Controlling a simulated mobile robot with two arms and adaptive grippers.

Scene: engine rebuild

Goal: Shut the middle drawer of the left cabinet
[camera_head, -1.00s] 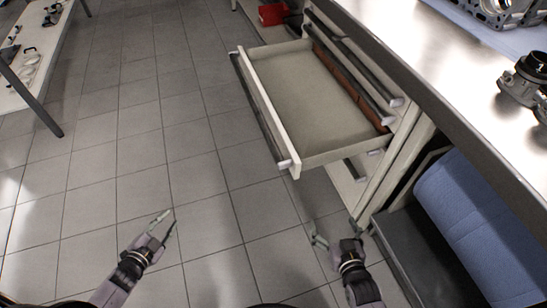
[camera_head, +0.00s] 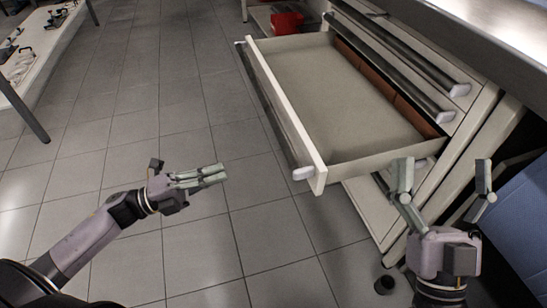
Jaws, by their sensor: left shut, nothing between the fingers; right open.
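The middle drawer (camera_head: 345,95) of the cabinet (camera_head: 375,215) stands pulled far out to the left, and what I see of its inside is empty. Its pale front panel (camera_head: 287,112) has a dark handle bar along the outer side. My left gripper (camera_head: 222,175) is shut and empty, held over the floor to the left of the drawer front, fingers pointing right towards it and apart from it. My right gripper (camera_head: 443,168) is open and empty, near the drawer's near right corner and the cabinet face. I cannot tell whether it touches either.
Other drawers with dark handle bars (camera_head: 395,65) are closed above the open one. A workbench top (camera_head: 470,25) runs along the right, with a blue item (camera_head: 520,235) below it. A red box (camera_head: 287,22) sits beyond the drawer.

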